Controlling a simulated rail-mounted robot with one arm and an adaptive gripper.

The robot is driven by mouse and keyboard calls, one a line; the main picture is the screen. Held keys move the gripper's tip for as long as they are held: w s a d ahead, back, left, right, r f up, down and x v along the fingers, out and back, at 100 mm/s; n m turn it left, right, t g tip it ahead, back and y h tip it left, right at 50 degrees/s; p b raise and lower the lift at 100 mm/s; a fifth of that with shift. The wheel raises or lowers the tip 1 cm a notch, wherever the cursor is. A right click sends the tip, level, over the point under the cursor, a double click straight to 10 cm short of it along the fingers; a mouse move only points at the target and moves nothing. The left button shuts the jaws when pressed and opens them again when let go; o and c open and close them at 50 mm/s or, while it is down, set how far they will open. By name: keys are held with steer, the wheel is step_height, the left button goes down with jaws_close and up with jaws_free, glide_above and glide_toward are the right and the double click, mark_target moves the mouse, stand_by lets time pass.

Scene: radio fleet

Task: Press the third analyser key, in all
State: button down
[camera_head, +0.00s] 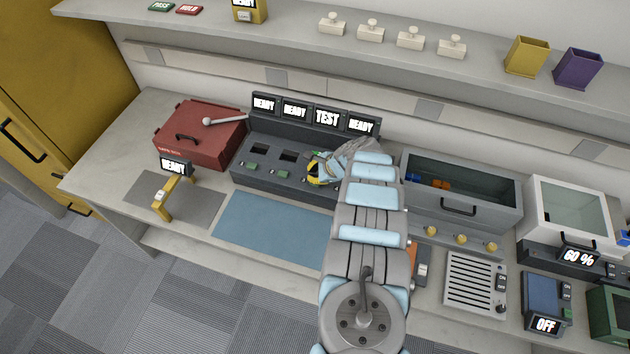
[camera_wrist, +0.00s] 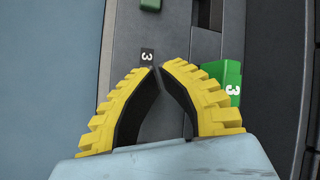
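The analyser (camera_head: 240,172) is a dark grey unit on the bench with a row of slots and green keys. Its third display (camera_head: 327,118) reads TEST; the other displays read READY. My gripper (camera_head: 314,175) is over the analyser's third position. In the wrist view, the yellow fingers (camera_wrist: 159,70) look shut at the tips, with nothing seen between them. A label "3" (camera_wrist: 147,55) lies just beyond the tips. The third key is hidden by the fingers. A green block marked 3 (camera_wrist: 232,78) stands beside the right finger. A neighbouring green key (camera_wrist: 150,4) shows at the top edge.
A red case (camera_head: 200,135) and a yellow stand with a READY display (camera_head: 174,166) are to the left. A blue mat (camera_head: 265,230) lies clear in front. A grey open bin (camera_head: 480,205) is right of my arm. A shelf (camera_head: 290,40) runs above.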

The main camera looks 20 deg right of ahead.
steer(key=shift+r+p, duration=1.8)
steer(key=shift+r, duration=0.8)
